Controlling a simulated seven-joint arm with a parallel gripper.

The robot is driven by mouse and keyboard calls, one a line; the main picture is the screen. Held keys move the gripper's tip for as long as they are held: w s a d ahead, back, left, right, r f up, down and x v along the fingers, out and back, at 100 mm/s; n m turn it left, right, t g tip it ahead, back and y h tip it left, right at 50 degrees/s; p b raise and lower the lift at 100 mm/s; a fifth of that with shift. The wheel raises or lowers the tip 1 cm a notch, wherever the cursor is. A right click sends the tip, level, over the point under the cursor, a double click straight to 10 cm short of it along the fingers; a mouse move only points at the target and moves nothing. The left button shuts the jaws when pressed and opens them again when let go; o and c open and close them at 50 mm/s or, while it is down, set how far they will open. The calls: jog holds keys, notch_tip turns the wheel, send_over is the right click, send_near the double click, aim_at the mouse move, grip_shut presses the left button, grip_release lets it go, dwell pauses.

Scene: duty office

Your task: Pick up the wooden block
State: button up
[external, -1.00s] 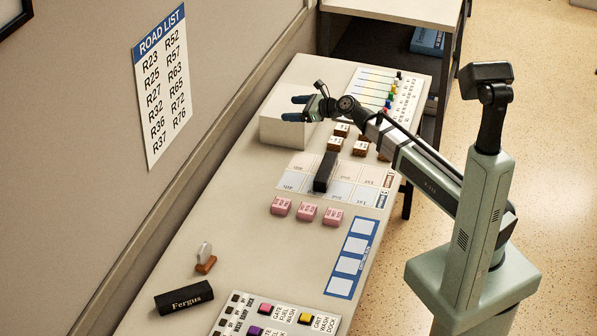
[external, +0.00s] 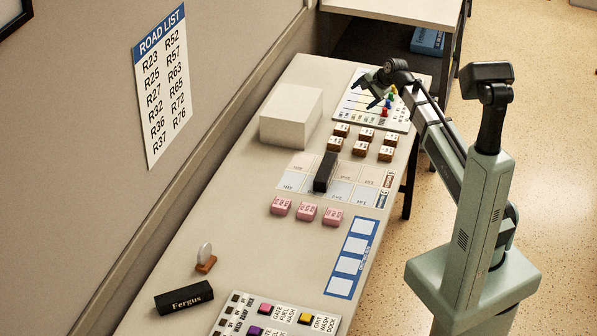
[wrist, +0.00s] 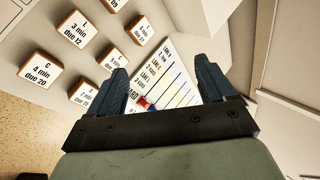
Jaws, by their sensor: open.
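Several wooden blocks with white lettered tops stand in two rows at mid-table; one (external: 341,130) is at the back left of the group. In the wrist view they lie left of the fingers; one reads "L 3 min due 12" (wrist: 76,30) and another "C 4 min due 20" (wrist: 40,68). I cannot tell which one the task names. My gripper (external: 367,92) is open and empty, above the white lane board (external: 352,106), beyond the blocks. In the wrist view the fingers (wrist: 161,72) are spread over that board, with no block between them.
A large white box (external: 290,118) stands left of the blocks. Coloured pegs (external: 386,111) stand on the lane board. A black bar (external: 325,172) lies on a printed card nearer the front, with pink blocks (external: 306,212) before it.

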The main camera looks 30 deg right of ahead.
jog(key=s+d+f+n+g+h, duration=0.2)
jog(key=s+d+f+n+g, duration=0.15)
jog(key=n, duration=0.45)
jog(key=n+g, duration=0.4)
jog(key=n, duration=1.1)
send_over(387, 150)
jog(key=shift+h, duration=0.3)
jog(key=f, duration=0.9)
jog(key=shift+d+f, duration=0.1)
jog(key=shift+d, duration=0.1)
jog(key=shift+a+f, duration=0.15)
jog(key=shift+f, duration=1.15)
jog(key=shift+a+f, duration=0.1)
jog(key=shift+f, duration=1.2)
jog(key=shift+c, duration=0.2)
jog(key=c, duration=1.1)
